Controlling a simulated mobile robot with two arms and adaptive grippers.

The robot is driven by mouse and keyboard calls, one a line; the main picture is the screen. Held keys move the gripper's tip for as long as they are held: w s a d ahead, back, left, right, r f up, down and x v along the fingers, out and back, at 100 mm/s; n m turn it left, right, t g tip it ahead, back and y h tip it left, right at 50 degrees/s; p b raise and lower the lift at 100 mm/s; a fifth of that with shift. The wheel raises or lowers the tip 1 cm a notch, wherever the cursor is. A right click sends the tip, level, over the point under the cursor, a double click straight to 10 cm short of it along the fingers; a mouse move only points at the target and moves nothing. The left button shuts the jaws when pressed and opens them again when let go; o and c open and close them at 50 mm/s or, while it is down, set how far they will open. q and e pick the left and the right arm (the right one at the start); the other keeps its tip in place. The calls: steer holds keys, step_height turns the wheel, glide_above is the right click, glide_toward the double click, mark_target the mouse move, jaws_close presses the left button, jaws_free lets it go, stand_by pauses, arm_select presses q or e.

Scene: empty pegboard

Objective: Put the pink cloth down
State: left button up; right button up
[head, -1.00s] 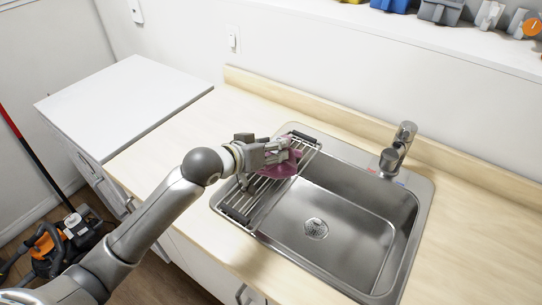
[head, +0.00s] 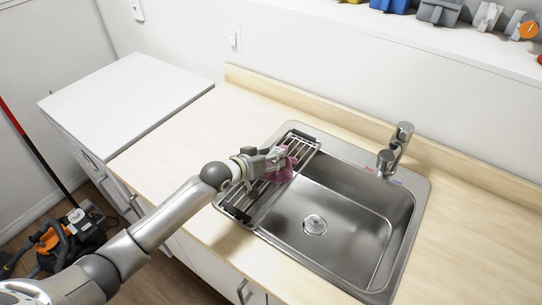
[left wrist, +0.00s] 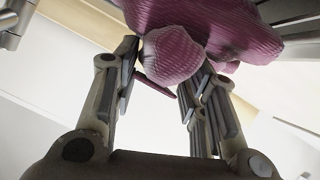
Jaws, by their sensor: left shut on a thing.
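The pink cloth (head: 283,173) is bunched at my left gripper (head: 272,158), over the metal drying rack (head: 297,143) on the left side of the sink. In the left wrist view the cloth (left wrist: 172,55) lies between and beyond the fingers of my left gripper (left wrist: 165,85), which is shut on it. Whether the cloth touches the rack bars is hard to tell. The arm hides part of the rack. My right gripper is not in view.
The steel sink basin (head: 335,225) is empty, with a faucet (head: 396,148) at its back right. The wooden counter (head: 180,130) is clear. A white-topped cabinet (head: 125,95) stands at left, and a shelf holds several items at the back.

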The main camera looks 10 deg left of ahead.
arm_select(q)
steer(key=shift+f, duration=0.1)
steer(key=o, duration=1.1)
steer(key=shift+o, duration=0.2)
steer(key=b+v, duration=0.2)
steer(key=v, duration=1)
steer(key=shift+s, duration=0.1)
